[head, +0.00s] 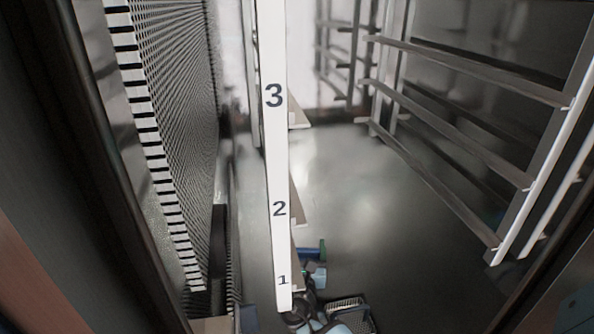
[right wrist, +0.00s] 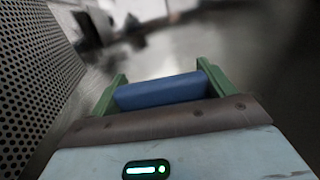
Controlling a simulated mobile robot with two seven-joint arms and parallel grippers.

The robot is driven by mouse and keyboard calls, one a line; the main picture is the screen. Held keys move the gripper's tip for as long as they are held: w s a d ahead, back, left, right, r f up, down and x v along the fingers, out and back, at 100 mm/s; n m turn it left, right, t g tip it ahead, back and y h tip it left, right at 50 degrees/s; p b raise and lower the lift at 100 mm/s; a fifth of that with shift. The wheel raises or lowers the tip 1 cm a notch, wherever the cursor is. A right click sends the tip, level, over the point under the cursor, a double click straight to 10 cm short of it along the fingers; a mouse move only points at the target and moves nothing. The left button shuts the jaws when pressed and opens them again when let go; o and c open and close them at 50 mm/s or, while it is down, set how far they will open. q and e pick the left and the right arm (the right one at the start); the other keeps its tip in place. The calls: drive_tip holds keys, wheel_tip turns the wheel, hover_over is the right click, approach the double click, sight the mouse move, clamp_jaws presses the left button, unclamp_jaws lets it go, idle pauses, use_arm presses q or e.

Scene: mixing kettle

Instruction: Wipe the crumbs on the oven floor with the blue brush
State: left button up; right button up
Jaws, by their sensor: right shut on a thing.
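My right gripper (head: 312,262) is low in the oven, just right of the white numbered strip, which partly covers it in the head view. In the right wrist view its two green fingers (right wrist: 161,84) are shut on the blue brush (right wrist: 162,91), which lies crosswise between them. A blue part of the brush (head: 307,254) shows beside a green finger in the head view. The oven floor (head: 350,190) is grey and shiny. I cannot make out any crumbs on it. Whether the brush touches the floor is unclear. My left gripper is not in view.
A white upright strip (head: 276,150) marked 1, 2 and 3 stands in the middle. A perforated metal wall (head: 180,110) is close on the left. Rack rails (head: 440,120) line the right side. The floor between is open.

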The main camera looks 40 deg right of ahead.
drive_tip(key=shift+f+b, duration=1.15)
drive_tip(key=shift+b, duration=0.1)
idle(0.7)
drive_tip(key=shift+s+d+r+p, duration=0.1)
drive_tip(key=shift+s+d+p, duration=0.2)
drive_tip(key=shift+s+d, duration=0.3)
drive_tip(key=shift+s+d+r+p, duration=0.1)
drive_tip(key=shift+s+d+p, duration=0.25)
drive_tip(key=shift+d, duration=0.45)
drive_tip(key=shift+f, duration=0.1)
